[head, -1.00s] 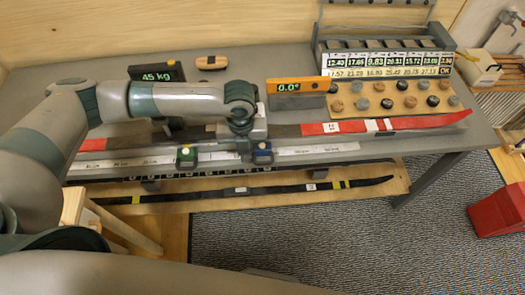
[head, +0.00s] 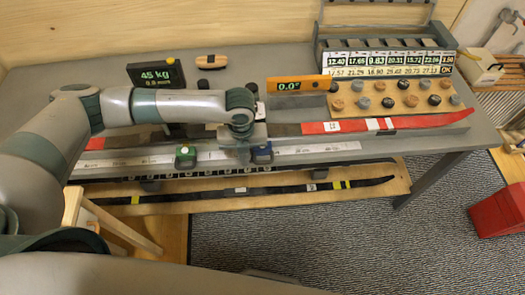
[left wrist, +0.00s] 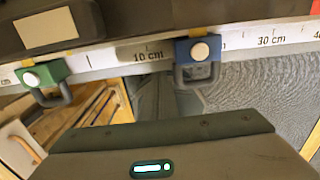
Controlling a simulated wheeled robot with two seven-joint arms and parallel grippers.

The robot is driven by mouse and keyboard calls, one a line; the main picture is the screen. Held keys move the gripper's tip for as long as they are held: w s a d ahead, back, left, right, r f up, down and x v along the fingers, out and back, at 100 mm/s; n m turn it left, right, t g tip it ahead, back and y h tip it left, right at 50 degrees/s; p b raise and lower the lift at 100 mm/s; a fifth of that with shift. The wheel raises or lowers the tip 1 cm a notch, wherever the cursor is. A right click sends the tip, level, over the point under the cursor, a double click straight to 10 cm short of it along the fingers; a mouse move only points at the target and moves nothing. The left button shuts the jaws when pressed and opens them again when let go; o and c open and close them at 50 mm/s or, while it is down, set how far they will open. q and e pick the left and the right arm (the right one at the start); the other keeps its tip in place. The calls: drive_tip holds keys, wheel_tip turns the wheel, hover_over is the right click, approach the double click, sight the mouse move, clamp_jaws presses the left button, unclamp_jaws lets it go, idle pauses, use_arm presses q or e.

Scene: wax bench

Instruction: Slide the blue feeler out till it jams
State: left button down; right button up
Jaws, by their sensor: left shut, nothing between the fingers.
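The blue feeler (head: 262,154) sits on a white-scaled metal rule along the front of the bench. In the left wrist view the blue feeler (left wrist: 189,53) has a pale round knob and a grey loop below it, between the 10 cm and 30 cm marks. My left gripper (head: 243,154) is shut and empty, just left of the blue feeler. Whether it touches the feeler I cannot tell. The green feeler (head: 186,156) sits further left on the same rule (head: 318,149); it also shows in the left wrist view (left wrist: 42,75). My right gripper is not in view.
A red and black ski (head: 400,122) lies behind the rule. An orange level (head: 297,85) reads 0.0°, beside a wooden board (head: 395,100) of round pucks. A 45 kg display (head: 156,75) stands behind my arm. A dark ski (head: 270,190) lies below in front.

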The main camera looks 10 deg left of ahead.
use_arm(q)
drive_tip(key=shift+f, duration=0.45)
idle(0.5)
drive_tip(key=shift+w+d+b, duration=0.15)
drive_tip(key=shift+w+d, duration=0.4)
drive_tip(key=shift+d, duration=1.4)
drive_tip(key=shift+w+d+b, duration=0.15)
drive_tip(key=shift+w+d, duration=0.4)
drive_tip(key=shift+d, duration=1.35)
drive_tip(key=shift+w+d+b, duration=0.15)
drive_tip(key=shift+w+d, duration=0.4)
drive_tip(key=shift+d, duration=1.4)
wheel_tip(320, 180, up, 8)
drive_tip(key=a+p, duration=0.2)
drive_tip(key=p, duration=0.5)
drive_tip(key=shift+s+p, duration=0.3)
drive_tip(key=shift+p, duration=0.1)
